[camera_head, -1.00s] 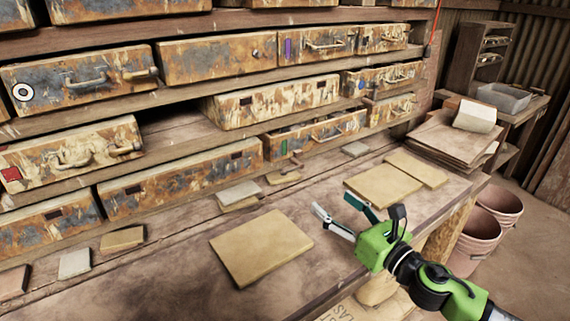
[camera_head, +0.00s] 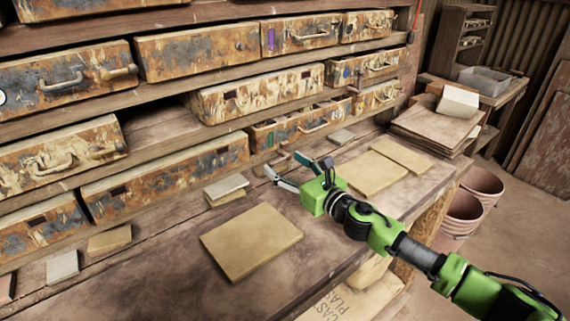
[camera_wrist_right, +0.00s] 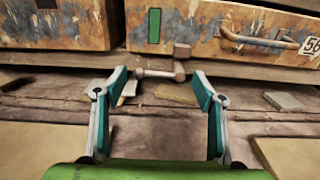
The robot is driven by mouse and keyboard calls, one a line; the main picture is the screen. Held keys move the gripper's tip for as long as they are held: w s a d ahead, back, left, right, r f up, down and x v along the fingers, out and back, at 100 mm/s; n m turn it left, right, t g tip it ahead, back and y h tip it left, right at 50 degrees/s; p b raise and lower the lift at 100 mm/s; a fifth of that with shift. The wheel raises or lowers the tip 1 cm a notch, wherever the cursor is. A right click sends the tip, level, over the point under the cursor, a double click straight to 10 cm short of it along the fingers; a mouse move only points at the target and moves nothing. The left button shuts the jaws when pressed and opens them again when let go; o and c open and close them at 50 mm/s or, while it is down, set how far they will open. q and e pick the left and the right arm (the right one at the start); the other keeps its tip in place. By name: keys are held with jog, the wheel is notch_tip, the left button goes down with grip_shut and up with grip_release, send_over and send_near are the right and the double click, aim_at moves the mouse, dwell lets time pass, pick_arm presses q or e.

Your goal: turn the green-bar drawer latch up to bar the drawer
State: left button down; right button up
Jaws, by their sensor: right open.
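The green-bar drawer (camera_wrist_right: 226,30) is a rusty drawer with a green bar (camera_wrist_right: 154,26) on its front and a metal handle; it also shows in the head view (camera_head: 301,126). Just below it in the wrist view is the latch (camera_wrist_right: 158,74), a pinkish-brown bar lying about level, pointing left from a block at its right end. My right gripper (camera_wrist_right: 160,82) is open and empty, its fingers to either side of the latch in that view, no contact seen. In the head view, the right gripper (camera_head: 284,163) is near the drawer's lower left. My left gripper is out of view.
Tan tiles (camera_head: 250,240) lie on the bench, with smaller pieces (camera_head: 226,186) near the drawers. Other rusty drawers (camera_head: 165,176) fill the rack; one above (camera_head: 262,92) sticks out. Buckets (camera_head: 462,217) stand on the floor at right.

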jog(key=shift+w+a, duration=0.25)
jog(key=shift+w, duration=0.05)
jog(key=shift+c, duration=0.8)
jog(key=c, duration=0.9)
jog(key=m+p, duration=0.1)
jog(key=m, duration=0.1)
jog(key=r+m+p, duration=0.1)
jog(key=m, duration=0.1)
jog(key=shift+w+d, duration=0.1)
jog(key=shift+d, duration=0.1)
jog(key=o, duration=1.1)
jog(key=shift+c, duration=0.2)
